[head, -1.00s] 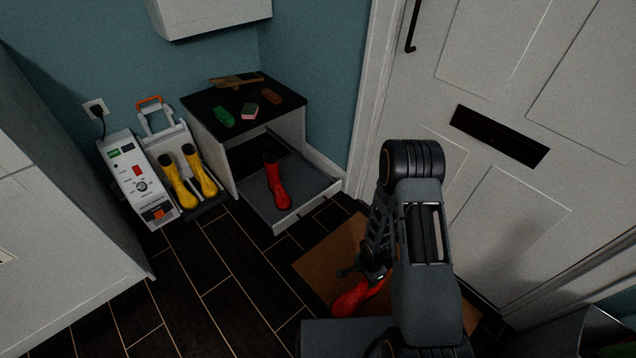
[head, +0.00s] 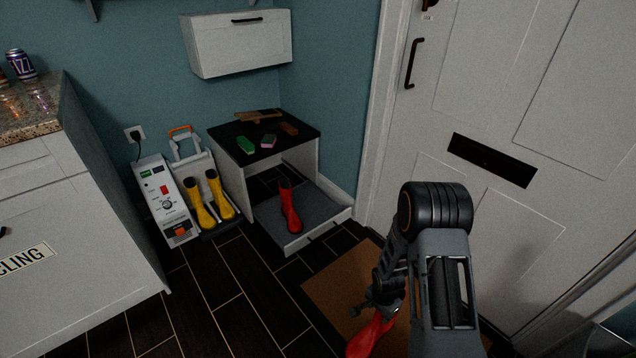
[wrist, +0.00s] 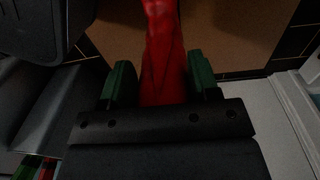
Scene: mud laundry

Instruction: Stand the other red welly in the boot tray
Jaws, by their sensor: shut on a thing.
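One red welly (head: 289,207) stands upright in the grey boot tray (head: 322,212), which is the low pull-out under the black-topped unit. The other red welly (head: 368,338) is in my gripper (head: 381,309), low in the head view over the brown doormat. In the wrist view this welly (wrist: 162,50) lies between the two green-padded fingers (wrist: 161,88), which are shut on it. Its lower part is cut off by the head view's bottom edge. I cannot tell whether it touches the mat.
Yellow wellies (head: 209,200) stand on a boot dryer (head: 167,204) left of the tray. A brown doormat (head: 340,283) lies before the white door (head: 500,210). Brushes and a sponge (head: 268,141) lie on the unit top. Dark floor (head: 235,280) between is clear. A cabinet (head: 75,215) stands left.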

